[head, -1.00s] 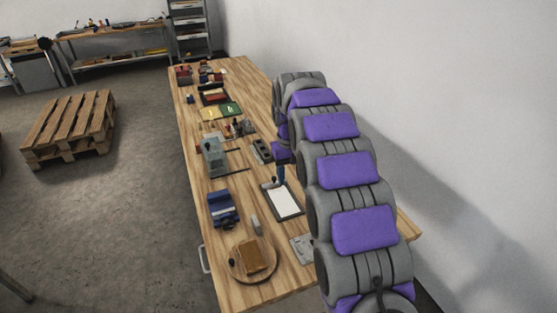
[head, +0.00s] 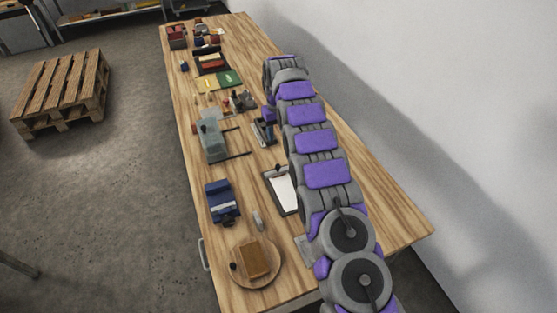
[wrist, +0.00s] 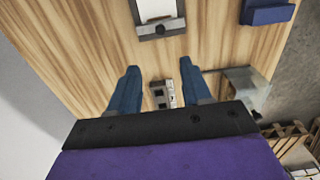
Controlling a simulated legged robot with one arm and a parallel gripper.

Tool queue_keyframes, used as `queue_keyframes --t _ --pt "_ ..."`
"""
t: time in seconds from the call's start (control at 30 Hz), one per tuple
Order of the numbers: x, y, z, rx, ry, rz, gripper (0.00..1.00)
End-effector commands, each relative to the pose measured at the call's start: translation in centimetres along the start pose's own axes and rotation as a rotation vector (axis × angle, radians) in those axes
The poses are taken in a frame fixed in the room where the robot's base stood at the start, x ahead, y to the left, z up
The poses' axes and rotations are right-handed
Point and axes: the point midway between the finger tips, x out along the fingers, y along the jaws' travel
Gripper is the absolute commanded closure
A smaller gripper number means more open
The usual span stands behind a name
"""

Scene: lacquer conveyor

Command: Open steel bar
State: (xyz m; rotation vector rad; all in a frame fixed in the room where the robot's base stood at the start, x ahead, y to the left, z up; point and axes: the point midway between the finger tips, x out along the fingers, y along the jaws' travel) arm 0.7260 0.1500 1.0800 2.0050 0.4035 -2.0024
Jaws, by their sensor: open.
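A thin dark bar (head: 239,155) sticks out to the right from a grey machine (head: 212,140) on the wooden table in the head view. In the wrist view the bar (wrist: 213,70) runs from the pale machine (wrist: 246,86) toward my right finger. I cannot tell for sure that it is the steel bar. My gripper (wrist: 160,82) is open, its two blue fingers apart and empty. A small grey block with dark openings (wrist: 164,95) shows between and beyond the fingers. In the head view my arm partly hides the gripper and the block.
A clipboard with white paper (head: 282,190) lies nearer on the table (head: 375,210). A blue vise-like tool (head: 222,202) and a round board with a brown block (head: 256,261) are at the front left. Several tools and coloured booklets (head: 220,80) fill the far end. A wall stands right.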

Motion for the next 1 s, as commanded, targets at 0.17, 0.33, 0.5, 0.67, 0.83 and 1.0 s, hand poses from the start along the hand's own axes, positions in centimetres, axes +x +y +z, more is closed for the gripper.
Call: queue_keyframes --t 0.17,0.33,0.5,0.67,0.83,1.0 --pt "3.1 0.0 0.1 0.000 -0.008 -0.002 0.52" --pt "6.5 0.1 0.1 0.000 -0.006 -0.002 0.52" --pt "9.8 0.1 0.2 0.000 -0.006 -0.003 0.52" --pt "12.9 0.1 0.1 0.000 -0.005 -0.002 0.52" --pt "15.1 0.0 0.1 0.000 -0.004 -0.002 0.52" --pt "16.1 0.1 0.1 0.000 0.000 -0.001 0.52"
